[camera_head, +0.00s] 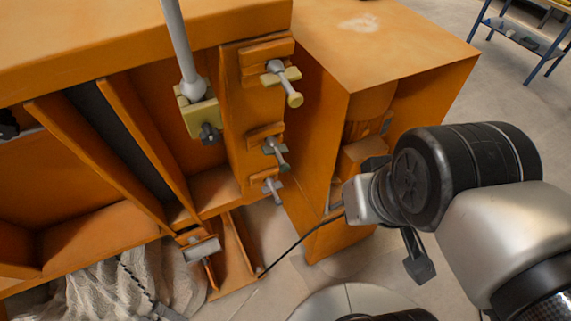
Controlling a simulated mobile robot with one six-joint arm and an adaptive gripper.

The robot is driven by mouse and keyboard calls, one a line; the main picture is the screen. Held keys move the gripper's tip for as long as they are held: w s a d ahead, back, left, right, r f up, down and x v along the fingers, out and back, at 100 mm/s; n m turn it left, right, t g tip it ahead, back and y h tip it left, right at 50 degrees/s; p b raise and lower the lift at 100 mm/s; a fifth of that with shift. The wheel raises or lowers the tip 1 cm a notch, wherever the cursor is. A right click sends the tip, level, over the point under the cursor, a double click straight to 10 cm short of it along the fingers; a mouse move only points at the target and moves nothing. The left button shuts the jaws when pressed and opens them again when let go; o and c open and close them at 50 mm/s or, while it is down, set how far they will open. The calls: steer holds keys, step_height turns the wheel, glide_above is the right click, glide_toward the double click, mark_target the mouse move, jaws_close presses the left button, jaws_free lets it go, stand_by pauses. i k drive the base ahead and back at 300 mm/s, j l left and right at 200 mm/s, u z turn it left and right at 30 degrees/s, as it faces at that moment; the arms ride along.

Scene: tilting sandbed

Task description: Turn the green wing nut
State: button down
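Several knobs on threaded rods stick out from an upright orange post left of centre. The middle one has a dull green, dark-tinged end and looks most like the green wing nut (282,166). A yellow-olive knob (293,97) sits above it and a grey one (272,188) below it. My gripper (419,264) is to the right and lower, clear of all the knobs. Only a dark finger-like part of it shows below my wrist; the rest is hidden by my arm, so its opening cannot be seen.
A large orange frame (140,45) fills the left, with a grey rod (180,45) in a yellowish block (201,117). An orange cabinet (400,55) stands behind my wrist. A thin black cable (300,240) crosses below the knobs. Open floor lies front and right.

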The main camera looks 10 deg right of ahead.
mark_target(269, 149)
steer(key=j+z, duration=0.1)
steer(key=j, duration=0.2)
steer(key=k+j+z, duration=0.1)
steer(key=j, duration=0.25)
steer(key=k+j+z, duration=0.15)
steer(key=j, duration=0.15)
steer(key=k+j+u, duration=0.1)
steer(key=j+u, duration=0.2)
